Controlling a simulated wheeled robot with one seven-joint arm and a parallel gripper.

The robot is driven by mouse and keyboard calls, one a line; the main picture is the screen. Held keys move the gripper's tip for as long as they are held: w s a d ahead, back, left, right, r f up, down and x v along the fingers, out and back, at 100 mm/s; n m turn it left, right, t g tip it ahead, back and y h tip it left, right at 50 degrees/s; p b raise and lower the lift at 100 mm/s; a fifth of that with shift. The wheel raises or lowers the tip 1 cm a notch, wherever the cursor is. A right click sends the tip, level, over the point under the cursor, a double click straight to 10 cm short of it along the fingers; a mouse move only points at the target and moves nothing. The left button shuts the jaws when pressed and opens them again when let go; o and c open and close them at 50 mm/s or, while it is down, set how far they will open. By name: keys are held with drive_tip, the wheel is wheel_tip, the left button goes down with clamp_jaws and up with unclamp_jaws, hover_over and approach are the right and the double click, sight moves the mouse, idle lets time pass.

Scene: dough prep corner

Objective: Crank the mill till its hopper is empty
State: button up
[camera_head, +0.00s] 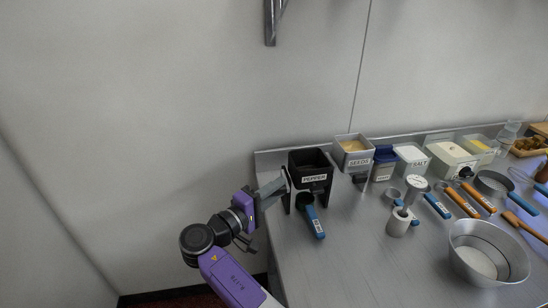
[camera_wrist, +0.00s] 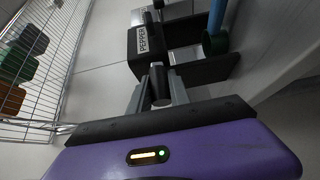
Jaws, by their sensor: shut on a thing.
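The black mill labelled PEPPER (camera_head: 314,179) stands at the left end of the steel counter. It also shows in the wrist view (camera_wrist: 150,38), turned sideways. Its square hopper (camera_head: 309,158) is dark inside in the head view, and I cannot tell whether anything lies in it. My gripper (camera_head: 282,184) is at the mill's left side. In the wrist view my gripper (camera_wrist: 159,92) is shut on a black crank knob (camera_wrist: 159,82) between its fingers. The rest of the crank is mostly hidden.
A blue-handled scoop (camera_head: 313,218) lies at the mill's front. A grey SEEDS mill (camera_head: 354,158) and a SALT box (camera_head: 411,158) stand to the right. A metal bowl (camera_head: 487,255) is at the front right. The counter's (camera_head: 340,265) front left is clear.

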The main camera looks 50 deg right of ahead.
drive_tip(key=shift+o, duration=0.2)
drive_tip(key=shift+w+f+b, duration=0.15)
drive_tip(key=shift+f+b, duration=0.4)
drive_tip(key=shift+f, duration=0.1)
drive_tip(key=shift+o, duration=0.2)
drive_tip(key=shift+w+d+f+b, duration=0.1)
drive_tip(key=shift+d+f+b, duration=0.1)
drive_tip(key=shift+f+b, duration=0.4)
drive_tip(key=shift+r, duration=0.1)
drive_tip(key=shift+d, duration=0.1)
drive_tip(key=shift+o, duration=0.4)
drive_tip(key=shift+w+d+f+b, duration=0.3)
drive_tip(key=shift+f+b, duration=0.15)
drive_tip(key=shift+b, duration=0.2)
